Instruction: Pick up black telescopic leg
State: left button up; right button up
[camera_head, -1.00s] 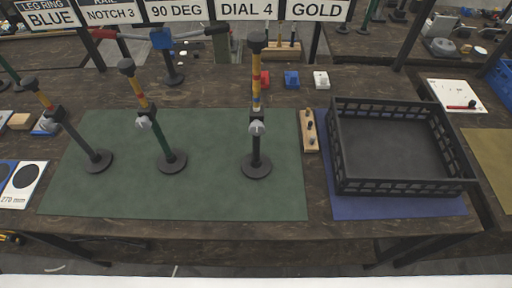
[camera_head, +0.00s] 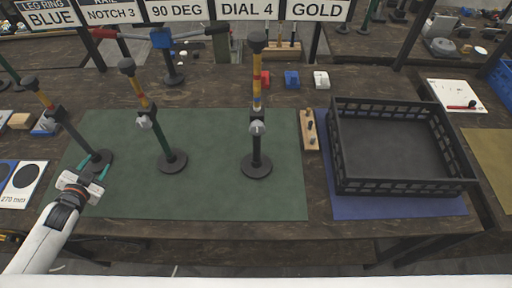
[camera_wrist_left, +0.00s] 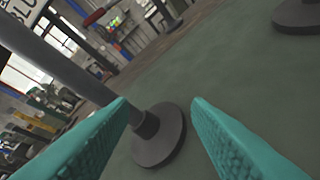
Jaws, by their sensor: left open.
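Three telescopic legs stand on the green mat (camera_head: 215,200), each on a round dark base with a yellow-and-red banded upper tube. The right one has a black lower tube (camera_head: 257,143) and stands upright. The middle one has a green tube (camera_head: 162,137). The left one has a dark grey tube (camera_head: 76,133) and leans. My left gripper (camera_head: 92,172) is open and empty by the left leg's base. In the left wrist view, the grey tube (camera_wrist_left: 70,73) and its round base (camera_wrist_left: 160,150) appear beyond and between the teal fingers. My right gripper is not in view.
A black crate (camera_head: 341,188) stands on a blue mat at the right. A wooden block with knobs (camera_head: 308,130) lies between the mats. Red, blue and white blocks (camera_head: 291,79) sit behind. Label signs (camera_head: 178,10) line the top. The front of the green mat is clear.

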aim_at(255, 151)
pick_arm(q)
jog(key=d+h, duration=0.2)
jog(key=d, duration=0.6)
jog(key=s+d+f+h, duration=0.1)
jog(key=d, duration=0.7)
jog(key=s+d+f+t+h, duration=0.1)
jog(key=d+h, duration=0.1)
jog(key=d, duration=0.5)
jog(key=shift+d+h, duration=0.3)
jog(key=shift+d, duration=0.1)
jog(key=s+d+r+h, duration=0.1)
jog(key=d, duration=0.4)
jog(key=s+d+r+n+h, duration=0.1)
jog(key=d, duration=0.4)
jog(key=s+d+r+t+h, duration=0.1)
jog(key=d+r, duration=0.1)
jog(key=d, duration=0.3)
jog(key=shift+d+n+h, duration=0.3)
jog(key=shift+d+h, duration=0.1)
jog(key=shift+w+d+r, duration=0.15)
jog(key=shift+w+d, duration=0.1)
jog(key=shift+d, duration=0.25)
jog(key=shift+w+d+r, duration=0.15)
jog(key=shift+w+d, duration=0.1)
jog(key=shift+d, duration=0.25)
jog(key=x, duration=0.4)
jog(key=shift+w, duration=0.15)
jog(key=shift+x, duration=3.1)
jog(key=shift+f, duration=0.1)
grip_shut()
